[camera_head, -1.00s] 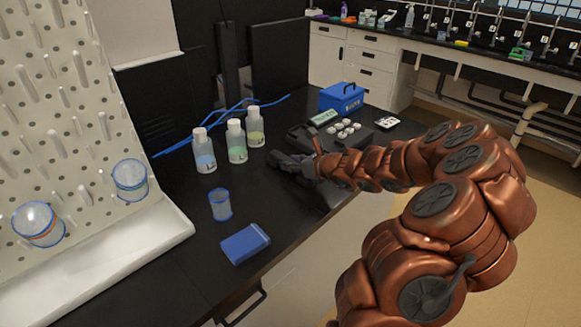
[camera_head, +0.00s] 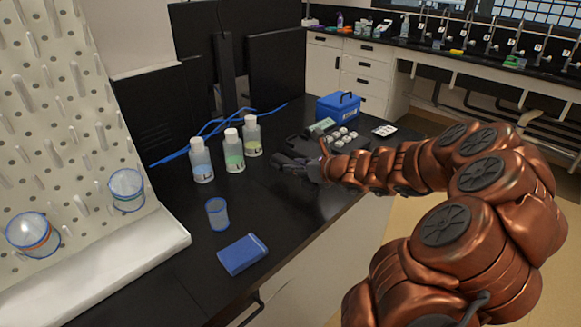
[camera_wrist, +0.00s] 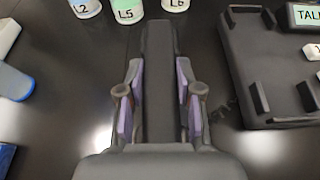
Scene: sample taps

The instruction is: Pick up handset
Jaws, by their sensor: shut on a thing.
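The handset (camera_wrist: 159,60) is a long dark bar in the wrist view. It runs away from me between the two fingers of my gripper (camera_wrist: 160,103), with the purple inner pads pressed along its sides. My gripper (camera_head: 308,170) also shows in the head view, low over the black bench, with the dark handset (camera_head: 285,161) pointing left from it. I cannot tell whether the handset touches the bench. The phone base (camera_wrist: 265,65) with a screen and keys lies just right of my gripper, apart from the handset; it also shows in the head view (camera_head: 318,146).
Several labelled bottles (camera_head: 234,155) stand left of and beyond my gripper. A blue box (camera_head: 338,106) with a handle stands behind the phone base. A small beaker (camera_head: 217,214) and a flat blue case (camera_head: 243,254) are nearer. The bench between them is clear.

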